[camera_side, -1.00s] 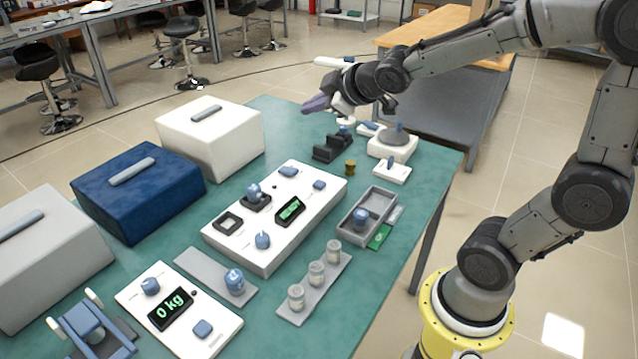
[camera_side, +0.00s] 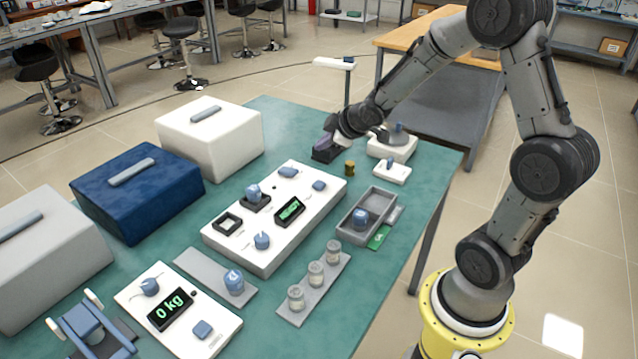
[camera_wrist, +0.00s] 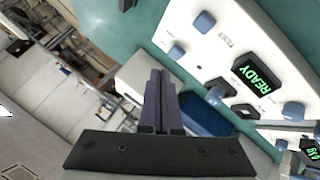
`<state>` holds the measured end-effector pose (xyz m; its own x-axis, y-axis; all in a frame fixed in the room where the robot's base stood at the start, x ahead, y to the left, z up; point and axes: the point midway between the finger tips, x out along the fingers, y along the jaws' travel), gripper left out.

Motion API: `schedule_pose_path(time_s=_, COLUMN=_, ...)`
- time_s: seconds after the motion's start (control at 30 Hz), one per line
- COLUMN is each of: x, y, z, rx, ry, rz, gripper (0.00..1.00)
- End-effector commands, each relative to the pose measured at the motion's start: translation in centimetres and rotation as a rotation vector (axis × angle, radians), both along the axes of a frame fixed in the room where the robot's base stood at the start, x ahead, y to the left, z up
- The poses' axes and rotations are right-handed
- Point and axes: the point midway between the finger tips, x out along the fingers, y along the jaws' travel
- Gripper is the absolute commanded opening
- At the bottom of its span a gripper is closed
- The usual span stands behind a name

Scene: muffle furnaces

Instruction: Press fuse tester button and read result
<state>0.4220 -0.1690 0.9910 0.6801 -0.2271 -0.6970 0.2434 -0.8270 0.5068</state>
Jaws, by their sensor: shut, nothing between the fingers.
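The fuse tester (camera_side: 272,258) is a long white panel in the middle of the green table. Its display (camera_side: 290,210) glows green and reads READY in the wrist view (camera_wrist: 258,75). Two blue buttons sit at its far end, one (camera_side: 288,172) left and one (camera_side: 319,185) right; the wrist view shows a TEST label near them. A blue knob (camera_side: 262,240) and a blue part in a black socket (camera_side: 256,203) are also on it. My gripper (camera_side: 325,143) is shut and empty, low beyond the tester's far end and apart from it. Its purple fingers (camera_wrist: 160,100) point forward.
White (camera_side: 210,140) and blue (camera_side: 137,195) boxes line the left. A grey tray (camera_side: 350,232) lies right.

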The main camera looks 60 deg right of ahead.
Motion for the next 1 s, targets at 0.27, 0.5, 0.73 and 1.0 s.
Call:
schedule_pose_path(time_s=0.27, x=0.0, y=0.0, z=-2.1, rx=0.001, ry=0.0, rz=0.0, gripper=0.0)
schedule_pose_path(time_s=0.5, x=0.0, y=0.0, z=-5.4, rx=0.0, ry=0.002, rz=0.001, gripper=0.0)
schedule_pose_path(time_s=0.73, x=0.0, y=0.0, z=-7.7, rx=0.001, ry=0.001, rz=0.002, gripper=0.0)
schedule_pose_path(time_s=1.0, x=0.0, y=0.0, z=-8.7, rx=0.0, ry=0.0, rz=0.0, gripper=0.0)
